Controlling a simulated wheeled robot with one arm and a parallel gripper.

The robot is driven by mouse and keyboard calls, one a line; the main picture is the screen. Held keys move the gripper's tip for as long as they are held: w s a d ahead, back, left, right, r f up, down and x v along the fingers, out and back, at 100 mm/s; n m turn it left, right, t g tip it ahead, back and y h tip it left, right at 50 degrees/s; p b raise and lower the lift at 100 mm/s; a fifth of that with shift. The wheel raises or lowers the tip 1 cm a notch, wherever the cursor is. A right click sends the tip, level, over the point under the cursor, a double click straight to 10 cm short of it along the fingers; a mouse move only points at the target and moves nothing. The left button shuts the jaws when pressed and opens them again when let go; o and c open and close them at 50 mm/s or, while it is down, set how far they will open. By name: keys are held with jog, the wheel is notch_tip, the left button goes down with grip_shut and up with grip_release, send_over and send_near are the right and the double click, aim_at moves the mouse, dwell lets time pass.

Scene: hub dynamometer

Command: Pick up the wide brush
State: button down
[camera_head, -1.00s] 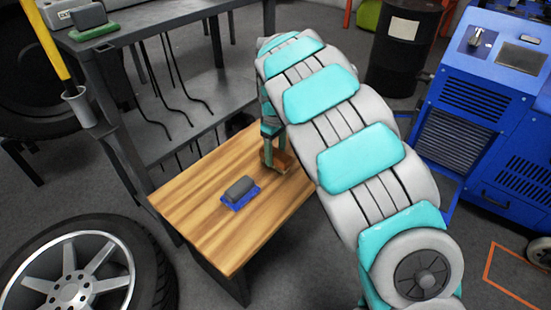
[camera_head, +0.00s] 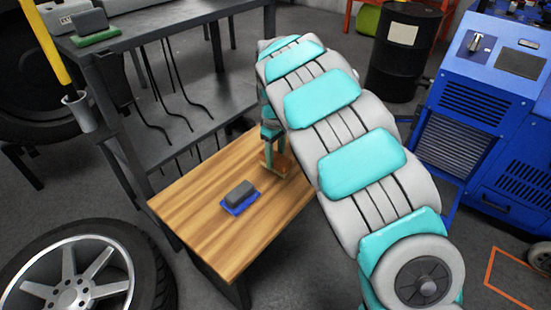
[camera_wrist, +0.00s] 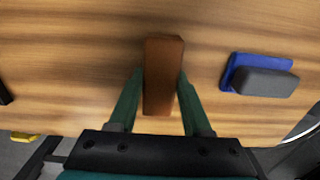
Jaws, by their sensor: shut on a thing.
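My gripper (camera_wrist: 160,95) is shut on a brown, block-like brush (camera_wrist: 163,75), with one green finger on each long side. In the head view the gripper (camera_head: 273,150) is at the back right of the wooden table, and the brown brush (camera_head: 282,163) shows partly behind the fingers. Whether it touches the tabletop is unclear. A smaller brush with a grey top and blue base (camera_head: 240,197) lies on the table, left and nearer in the head view. It lies to the right of the gripper in the wrist view (camera_wrist: 265,82).
A dark metal bench (camera_head: 165,20) with a grey-and-green block (camera_head: 93,28) stands behind left. A wheel (camera_head: 75,275) is at front left. A blue machine (camera_head: 490,110) and black drum (camera_head: 403,50) stand right.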

aim_at(277, 159)
jog(key=shift+r, duration=1.55)
jog(key=shift+s+d, duration=0.2)
jog(key=shift+s, duration=0.5)
jog(key=s+d+r, duration=0.1)
jog(key=s+d, duration=0.3)
jog(key=s, duration=1)
jog(key=shift+r+b, duration=0.2)
jog(key=shift+b, duration=0.25)
jog(key=c, duration=0.8)
grip_release()
jog(key=shift+c, duration=0.2)
jog(key=c, duration=0.7)
